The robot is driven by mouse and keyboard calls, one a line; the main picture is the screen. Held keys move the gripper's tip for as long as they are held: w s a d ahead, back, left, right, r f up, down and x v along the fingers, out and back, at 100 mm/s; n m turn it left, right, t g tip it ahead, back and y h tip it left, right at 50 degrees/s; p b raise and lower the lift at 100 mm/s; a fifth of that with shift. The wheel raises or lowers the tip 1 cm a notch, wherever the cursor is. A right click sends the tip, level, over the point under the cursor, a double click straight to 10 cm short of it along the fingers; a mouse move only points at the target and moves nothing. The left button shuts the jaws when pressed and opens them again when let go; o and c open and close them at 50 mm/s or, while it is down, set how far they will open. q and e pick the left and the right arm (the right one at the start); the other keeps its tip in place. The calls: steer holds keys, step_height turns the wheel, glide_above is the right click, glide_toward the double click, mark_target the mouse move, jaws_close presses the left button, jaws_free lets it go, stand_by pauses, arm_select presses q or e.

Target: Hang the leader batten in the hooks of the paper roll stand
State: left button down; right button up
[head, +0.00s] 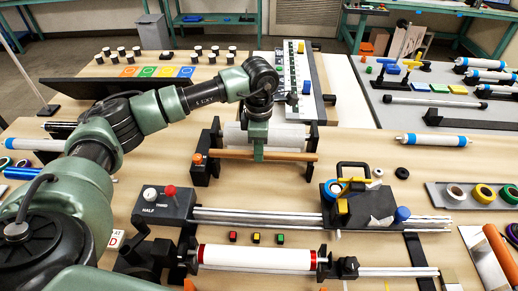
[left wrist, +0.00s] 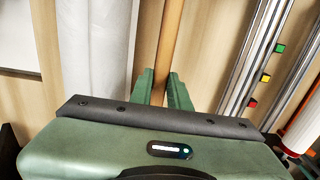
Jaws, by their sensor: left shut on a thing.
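The leader batten (head: 290,156), a wooden rod, lies crosswise in front of the white paper roll (head: 236,136). The roll sits between the black end brackets of the paper roll stand (head: 310,158). My left gripper (head: 259,155) reaches down from above and is shut on the batten near its middle. In the left wrist view the batten (left wrist: 173,35) runs between the two green fingers (left wrist: 164,88), beside the white roll (left wrist: 95,50). The batten's ends are close to the brackets; I cannot tell whether they rest in the hooks. My right gripper is not in view.
A rail with a black carriage (head: 345,205) and a grey HALF box (head: 165,203) lies in front of the stand. Three small coloured buttons (head: 256,239) and a white roller with red ends (head: 258,257) are nearer.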

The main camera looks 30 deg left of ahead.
arm_select(q)
steer(key=shift+f+b, duration=0.6)
steer(key=shift+f, duration=0.15)
steer(key=c, duration=1.3)
jaws_free()
steer(key=shift+o, duration=0.2)
steer(key=shift+r, duration=0.1)
steer(key=shift+r, duration=0.25)
step_height(320, 180, up, 7)
steer(key=shift+r+b, duration=0.1)
steer(key=shift+b, duration=0.7)
